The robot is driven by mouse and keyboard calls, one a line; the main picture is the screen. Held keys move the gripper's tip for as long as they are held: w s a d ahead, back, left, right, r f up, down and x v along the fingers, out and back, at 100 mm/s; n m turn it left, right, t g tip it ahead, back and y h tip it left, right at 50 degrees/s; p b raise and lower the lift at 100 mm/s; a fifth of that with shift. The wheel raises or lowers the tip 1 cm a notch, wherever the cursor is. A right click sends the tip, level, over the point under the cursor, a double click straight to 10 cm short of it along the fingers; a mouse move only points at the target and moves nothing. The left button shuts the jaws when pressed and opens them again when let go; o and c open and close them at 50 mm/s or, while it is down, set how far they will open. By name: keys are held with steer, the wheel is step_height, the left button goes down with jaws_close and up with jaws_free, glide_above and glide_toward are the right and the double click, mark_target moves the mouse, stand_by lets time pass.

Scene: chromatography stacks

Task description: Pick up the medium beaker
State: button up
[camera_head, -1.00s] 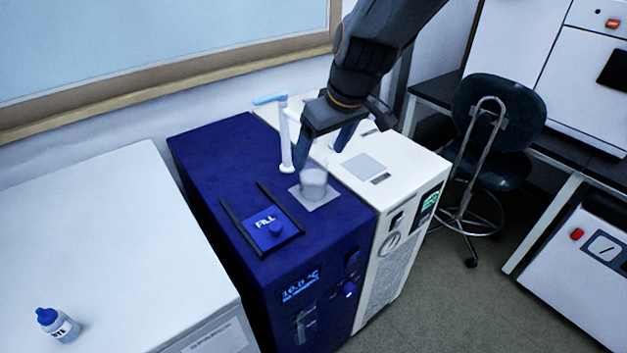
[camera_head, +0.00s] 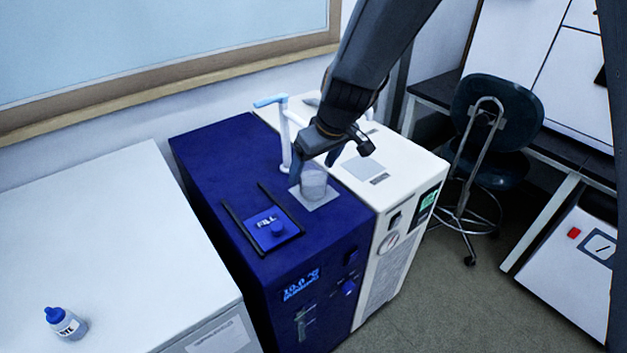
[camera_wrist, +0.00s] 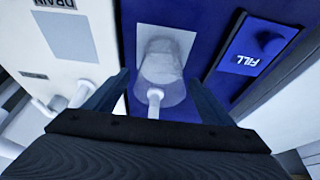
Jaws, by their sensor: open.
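The beaker (camera_head: 314,183) is clear glass and stands upright on a pale square plate (camera_head: 322,201) on top of the blue unit. In the wrist view the beaker (camera_wrist: 161,66) lies ahead of my gripper, roughly midway between the two fingers, with a white spout end in front of its near part. My gripper (camera_head: 316,160) is open and empty, just above and behind the beaker in the head view; its fingers (camera_wrist: 161,92) also show in the wrist view. I cannot tell whether a finger touches the glass.
A white tap (camera_head: 284,130) rises close to the left of the beaker. A FILL cover (camera_head: 269,229) lies on the blue unit (camera_head: 225,170). A white unit (camera_head: 410,170) adjoins on the right. A small blue-capped bottle (camera_head: 64,322) stands on the white cabinet at left.

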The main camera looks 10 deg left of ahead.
steer(key=c, duration=1.4)
steer(key=shift+r, duration=0.25)
